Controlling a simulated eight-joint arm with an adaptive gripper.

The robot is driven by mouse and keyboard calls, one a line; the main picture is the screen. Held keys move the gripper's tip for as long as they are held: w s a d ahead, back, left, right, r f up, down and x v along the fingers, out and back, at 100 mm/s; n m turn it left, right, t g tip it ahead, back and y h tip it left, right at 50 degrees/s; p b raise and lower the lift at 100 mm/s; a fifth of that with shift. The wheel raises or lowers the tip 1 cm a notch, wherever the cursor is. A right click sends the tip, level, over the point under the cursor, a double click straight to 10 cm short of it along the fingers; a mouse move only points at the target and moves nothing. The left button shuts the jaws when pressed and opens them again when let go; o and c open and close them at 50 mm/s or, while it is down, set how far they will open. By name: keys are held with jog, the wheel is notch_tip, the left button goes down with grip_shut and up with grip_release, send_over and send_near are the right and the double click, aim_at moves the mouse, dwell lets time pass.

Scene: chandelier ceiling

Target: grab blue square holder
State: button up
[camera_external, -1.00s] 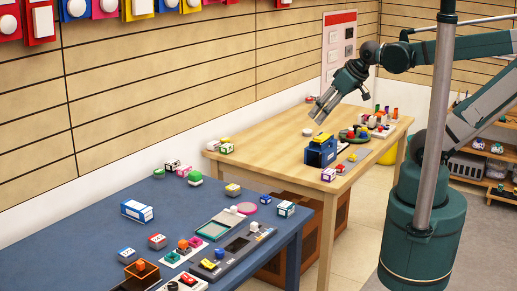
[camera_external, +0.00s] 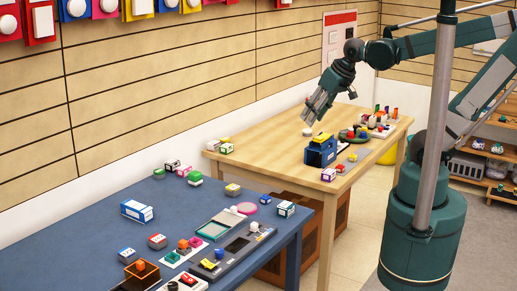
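A blue square holder (camera_external: 318,157) stands on the wooden table, with a yellow piece (camera_external: 322,137) on its top. My gripper (camera_external: 308,121) is above and slightly left of it in the picture, tilted downward and apart from it. The fingers look long and grey; a narrow gap seems to show between them, but the view is too small to tell how far they are open. Nothing shows held in them.
The wooden table (camera_external: 260,135) has free room left of the holder. A small white round piece (camera_external: 308,132) lies behind it. A green round tray (camera_external: 347,135) with several small pieces is to the right. Small boxes (camera_external: 328,174) sit near the front edge. A blue table (camera_external: 90,225) stands in front.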

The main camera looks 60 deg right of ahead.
jog(key=w+a+f+m+g, duration=0.2)
jog(key=w+a+f+m, duration=0.2)
jog(key=w+m, duration=0.1)
jog(key=m+g+h+b, duration=0.2)
jog(key=m+g+h, duration=0.2)
jog(key=m, duration=0.8)
send_near(266, 193)
notch_tip(266, 193, down, 2)
jog(key=w, duration=0.1)
jog(key=shift+d+f, duration=0.2)
jog(key=shift+d, duration=0.2)
jog(key=shift+x, duration=1.3)
jog(key=shift+d, duration=0.1)
jog(key=shift+s+b+x, duration=0.15)
jog(key=shift+b+x, duration=0.15)
jog(key=shift+x, duration=1)
jog(key=shift+s+b+x, duration=0.15)
jog(key=shift+b+x, duration=0.1)
jog(key=shift+x, duration=1)
jog(key=shift+d, duration=0.1)
